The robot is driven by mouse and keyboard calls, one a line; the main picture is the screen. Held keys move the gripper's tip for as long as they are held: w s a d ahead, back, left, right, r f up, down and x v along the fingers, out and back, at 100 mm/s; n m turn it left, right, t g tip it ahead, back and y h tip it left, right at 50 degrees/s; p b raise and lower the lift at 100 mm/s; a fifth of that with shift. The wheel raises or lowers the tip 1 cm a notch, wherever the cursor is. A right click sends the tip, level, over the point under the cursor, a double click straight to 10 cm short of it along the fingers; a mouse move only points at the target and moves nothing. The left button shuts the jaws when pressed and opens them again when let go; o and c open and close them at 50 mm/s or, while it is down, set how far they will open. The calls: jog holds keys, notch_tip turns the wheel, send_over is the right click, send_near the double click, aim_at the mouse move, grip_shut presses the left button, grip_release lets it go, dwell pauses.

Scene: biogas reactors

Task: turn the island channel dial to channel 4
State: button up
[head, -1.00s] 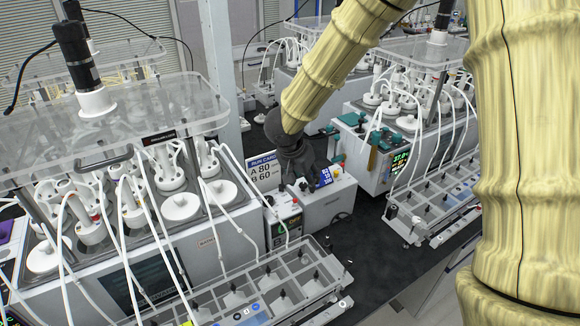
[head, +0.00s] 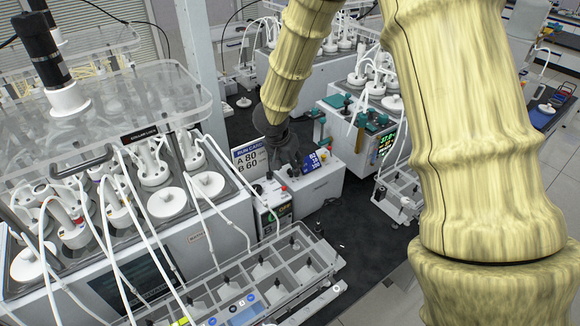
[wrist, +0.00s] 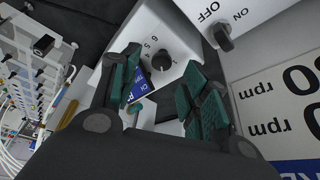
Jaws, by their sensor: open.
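The channel dial is a black knob (wrist: 162,62) on a white panel in the wrist view, with small numbers printed beside it. The pointer's exact setting is too small to tell. My gripper (wrist: 163,84) is open, its green-padded fingers on either side of the dial in the picture, and I see no contact. In the head view my gripper (head: 286,150) is down at the white island box (head: 318,185), and the dial is hidden there.
A black ON/OFF knob (wrist: 222,36) is close to the right of the dial. The run card (head: 248,158) stands beside my gripper. A blue label (head: 312,160) is on the box.

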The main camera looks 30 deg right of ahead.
aim_at(289, 172)
jog(key=shift+x, duration=1.6)
jog(key=shift+a, duration=0.1)
grip_shut()
jog(key=shift+r+m+p, duration=0.1)
jog(key=shift+m+p, duration=0.3)
jog(key=shift+p, duration=0.5)
jog(key=shift+w+m+g+p, duration=0.15)
jog(key=shift+m+g+p, duration=0.15)
jog(key=shift+m+p, duration=0.15)
